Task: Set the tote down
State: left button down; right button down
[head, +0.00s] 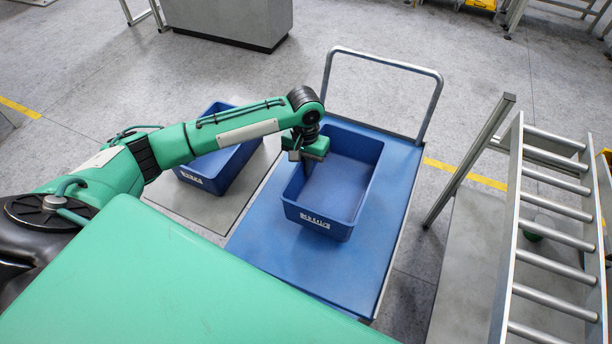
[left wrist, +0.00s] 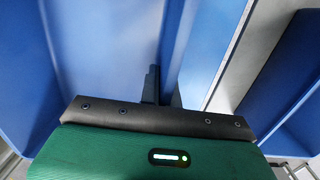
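A blue tote (head: 345,214) with a white label is over the blue deck of a cart (head: 280,245). It looks level, and I cannot tell whether its bottom touches the deck. My left gripper (head: 297,155) is at the tote's left wall. In the left wrist view the two dark fingers (left wrist: 165,92) stand close on either side of the tote's wall (left wrist: 174,45), shut on it. The fingertips are partly hidden by the gripper body. My right gripper is not in view.
A metal ladder-like rack (head: 550,215) stands at the right. The floor beyond the cart is clear.

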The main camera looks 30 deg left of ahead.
aim_at(306, 180)
pick_arm(q)
jog(key=shift+f, duration=0.55)
notch_tip(306, 180, down, 4)
jog(key=shift+f, duration=0.1)
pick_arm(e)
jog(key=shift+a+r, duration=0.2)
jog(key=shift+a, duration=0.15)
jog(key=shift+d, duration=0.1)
pick_arm(q)
jog(key=c, duration=2.1)
grip_release()
jog(key=o, duration=0.5)
jog(key=shift+c, duration=0.2)
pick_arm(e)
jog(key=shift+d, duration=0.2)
